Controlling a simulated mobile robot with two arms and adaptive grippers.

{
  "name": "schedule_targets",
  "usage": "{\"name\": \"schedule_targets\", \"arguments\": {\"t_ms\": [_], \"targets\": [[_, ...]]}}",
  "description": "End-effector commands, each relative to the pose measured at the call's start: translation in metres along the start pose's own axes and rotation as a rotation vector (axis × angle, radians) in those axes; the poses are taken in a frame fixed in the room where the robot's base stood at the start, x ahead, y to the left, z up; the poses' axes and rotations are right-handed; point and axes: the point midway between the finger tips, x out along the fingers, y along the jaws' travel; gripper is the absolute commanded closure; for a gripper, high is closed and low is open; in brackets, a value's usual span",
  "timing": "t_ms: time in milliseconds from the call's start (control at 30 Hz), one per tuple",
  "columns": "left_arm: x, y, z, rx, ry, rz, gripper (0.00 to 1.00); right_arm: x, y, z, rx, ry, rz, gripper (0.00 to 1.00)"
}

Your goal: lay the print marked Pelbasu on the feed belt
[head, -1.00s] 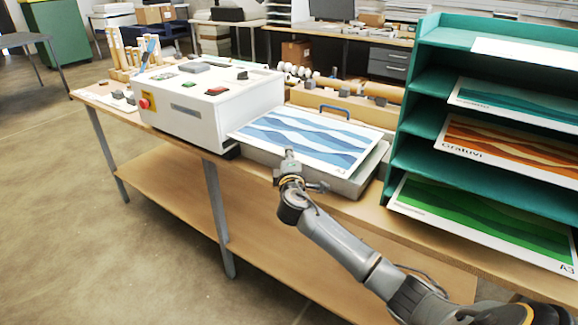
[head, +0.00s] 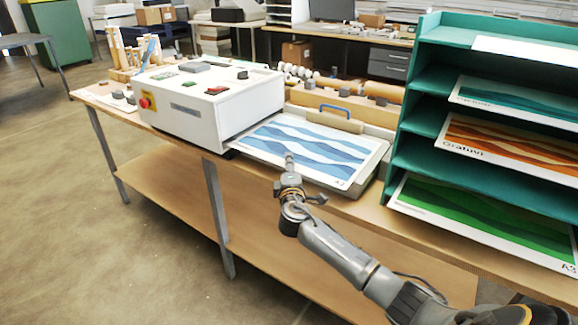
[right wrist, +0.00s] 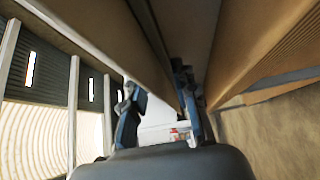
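A print with blue and white waves (head: 310,145) lies flat over the grey feed table (head: 374,174) to the right of the white laminator (head: 210,108). Its left edge is close against the laminator's side. Its corner reads A3; the name Pelbasu is not legible on it. The feed belt surface is hidden beneath the print. My right gripper (head: 289,160) is at the print's front edge. In the right wrist view its two fingers (right wrist: 160,105) stand apart, with a gap between them. My left gripper is not in view.
A green shelf rack (head: 420,105) stands close on the right, holding a teal print (head: 520,100), an orange print (head: 500,142) and a green print (head: 480,220). A blue-handled wooden block (head: 335,120) sits behind the feed table. Open floor lies in front.

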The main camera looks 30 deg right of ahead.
Motion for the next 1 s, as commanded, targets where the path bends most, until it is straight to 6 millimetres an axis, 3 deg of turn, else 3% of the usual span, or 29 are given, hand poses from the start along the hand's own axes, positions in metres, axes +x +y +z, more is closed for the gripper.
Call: {"name": "schedule_targets", "arguments": {"t_ms": [267, 700, 1000], "targets": [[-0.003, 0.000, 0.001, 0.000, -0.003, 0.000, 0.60, -0.007, 0.002, -0.001, 0.000, 0.002, 0.000, 0.72], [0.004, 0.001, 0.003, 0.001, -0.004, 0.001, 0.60, -0.090, 0.001, 0.000, 0.001, 0.002, -0.001, 0.72], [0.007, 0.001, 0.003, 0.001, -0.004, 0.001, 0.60, -0.119, 0.003, 0.000, 0.001, 0.001, 0.001, 0.72]]}}
